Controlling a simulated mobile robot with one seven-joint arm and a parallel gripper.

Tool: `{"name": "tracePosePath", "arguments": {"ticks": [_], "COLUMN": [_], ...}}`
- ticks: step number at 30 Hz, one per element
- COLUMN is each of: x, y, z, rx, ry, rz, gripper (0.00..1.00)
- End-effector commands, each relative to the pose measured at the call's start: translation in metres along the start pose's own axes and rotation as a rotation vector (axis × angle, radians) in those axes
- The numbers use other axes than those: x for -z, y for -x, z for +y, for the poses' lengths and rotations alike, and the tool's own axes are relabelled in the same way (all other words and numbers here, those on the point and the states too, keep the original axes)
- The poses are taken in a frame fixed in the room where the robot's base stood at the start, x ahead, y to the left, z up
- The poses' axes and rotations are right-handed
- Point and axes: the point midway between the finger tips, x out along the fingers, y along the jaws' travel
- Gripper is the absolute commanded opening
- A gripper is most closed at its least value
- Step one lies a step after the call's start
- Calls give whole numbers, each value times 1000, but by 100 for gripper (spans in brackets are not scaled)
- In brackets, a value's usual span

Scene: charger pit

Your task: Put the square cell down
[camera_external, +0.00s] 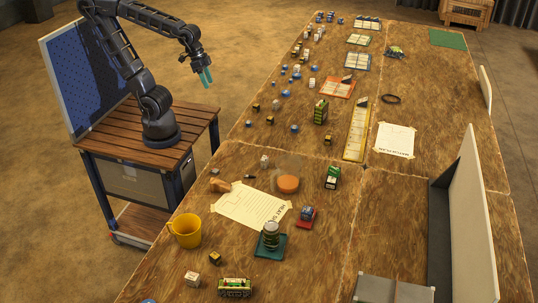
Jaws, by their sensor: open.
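My gripper (206,79), with teal fingertips, hangs in the air left of the long wooden table (225,172). It is open, with nothing visible between its fingers. Several block-like items could be the square cell, and I cannot tell which is. A green and dark boxy block (321,111) stands mid-table. A green and white block (333,177) stands nearer. A small dark block with a blue top (307,214) sits on a red pad. A green and white block (235,288) lies at the front.
A yellow mug (186,231) stands near the left edge. Paper sheets (245,204) and an orange round item (288,184) lie nearby. Many small blocks and blue pieces cover the far left half. A yellow strip (356,132) and an upright pale panel (467,210) are on the right.

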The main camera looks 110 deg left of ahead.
Motion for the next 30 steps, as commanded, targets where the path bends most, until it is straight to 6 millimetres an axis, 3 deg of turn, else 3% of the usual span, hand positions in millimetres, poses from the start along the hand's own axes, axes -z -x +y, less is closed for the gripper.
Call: {"name": "tracePosePath", "arguments": {"ticks": [3,9,30], "x": [-20,-40,-43], "y": [16,29,31], "z": [-3,-5,-6], "rx": [12,29,33], "ry": [-95,-195,-215], "rz": [33,58,62], "gripper": [49,49,49]}}
